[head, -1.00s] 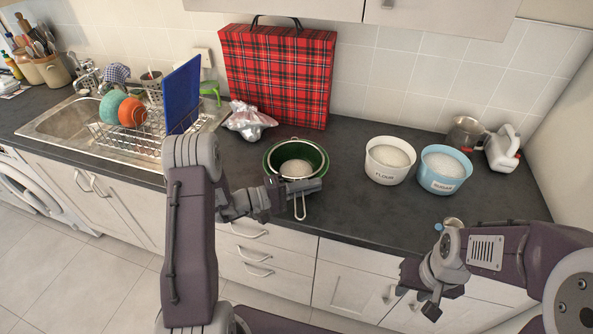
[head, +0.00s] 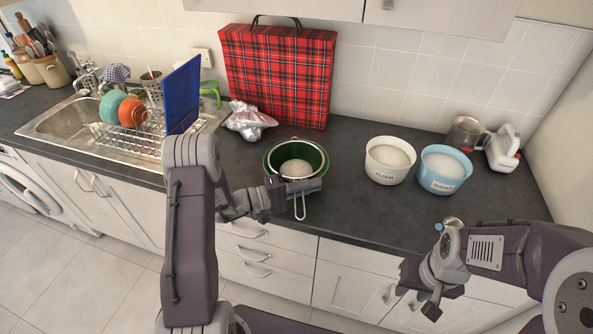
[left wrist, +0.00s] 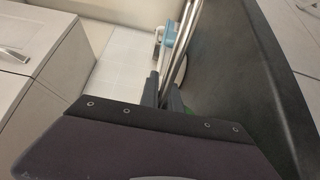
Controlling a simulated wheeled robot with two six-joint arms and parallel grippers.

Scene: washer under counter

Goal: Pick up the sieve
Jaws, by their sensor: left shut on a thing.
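The sieve (head: 295,169) has a pale round mesh and a wire loop handle. It shows at the dark green bowl (head: 322,158) on the counter; whether it touches the bowl I cannot tell. My left gripper (head: 303,186) is in front of the bowl, shut on the sieve's handle, whose loop hangs below the fingers. In the left wrist view, the metal handle rods pass between the fingers (left wrist: 164,92). The gripper hides part of the bowl's front and the handle. My right gripper (head: 418,296) is open and empty, in front of the cabinets at the right.
A flour tub (head: 388,175) and a blue sugar tub (head: 440,187) stand right of the bowl. A tartan bag (head: 277,80) and a crumpled silvery packet (head: 248,121) are behind it. A dish rack (head: 130,140) stands at the left. Bare counter lies between bowl and flour tub.

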